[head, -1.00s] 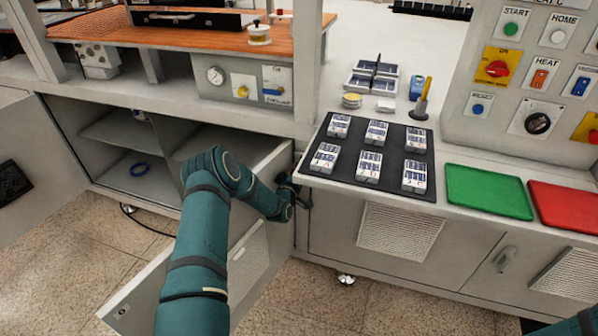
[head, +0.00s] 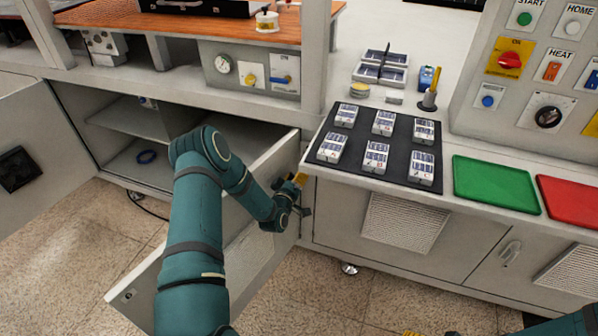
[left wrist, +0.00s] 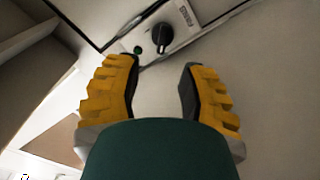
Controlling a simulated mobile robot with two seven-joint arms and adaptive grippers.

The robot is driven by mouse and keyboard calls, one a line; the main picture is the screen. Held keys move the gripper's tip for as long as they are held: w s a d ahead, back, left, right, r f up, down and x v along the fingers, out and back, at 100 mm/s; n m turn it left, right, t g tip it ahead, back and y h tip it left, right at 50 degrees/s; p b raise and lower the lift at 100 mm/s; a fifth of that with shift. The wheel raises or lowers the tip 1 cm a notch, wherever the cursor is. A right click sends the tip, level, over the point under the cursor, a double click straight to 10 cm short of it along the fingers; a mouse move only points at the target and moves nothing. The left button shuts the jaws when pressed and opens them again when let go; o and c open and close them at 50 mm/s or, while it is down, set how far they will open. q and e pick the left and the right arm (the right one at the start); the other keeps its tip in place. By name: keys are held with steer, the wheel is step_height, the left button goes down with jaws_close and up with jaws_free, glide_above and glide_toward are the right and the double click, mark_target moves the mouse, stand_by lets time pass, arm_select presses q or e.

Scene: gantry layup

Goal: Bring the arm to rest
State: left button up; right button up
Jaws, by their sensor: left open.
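My left arm (head: 195,235) reaches in from the bottom left over the open cabinet. Its gripper (head: 294,193) is beside the open door's edge and below the left corner of the counter. In the left wrist view the left gripper (left wrist: 160,75) is open, with two yellow fingers apart and nothing between them. Beyond the fingers is a pale surface with a small plate bearing a black knob (left wrist: 161,36). Part of my right arm (head: 570,325) shows at the bottom right; yellow tips beside it are cut off by the frame's edge.
The open cabinet door (head: 245,245) stands close beside the left arm. A black mat (head: 350,178) with several labelled packs lies on the counter. A green tray (head: 495,186) and a red tray (head: 570,202) are to its right. The floor in front is clear.

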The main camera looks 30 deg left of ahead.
stand_by(0.5)
arm_select(q)
steer(key=s+d+f+m+g+h, duration=0.3)
steer(key=s+d+g, duration=0.1)
steer(key=d, duration=0.6)
steer(key=s+d+f+m+g+h, duration=0.2)
steer(key=s+d+f+g+h, duration=0.15)
steer(key=d, duration=0.75)
arm_select(e)
steer(key=c, duration=0.4)
arm_select(q)
steer(key=s+d+m+g, duration=0.2)
steer(key=s+d+g, duration=0.2)
steer(key=s, duration=0.6)
steer(key=s+d+m+g+h, duration=0.1)
steer(key=s+d+m+g, duration=0.2)
steer(key=s+d, duration=0.4)
steer(key=s+g, duration=0.1)
steer(key=s, duration=0.2)
steer(key=shift+s+r, duration=0.3)
steer(key=shift+r, duration=0.1)
arm_select(e)
steer(key=shift+a, duration=0.15)
steer(key=shift+c, duration=0.2)
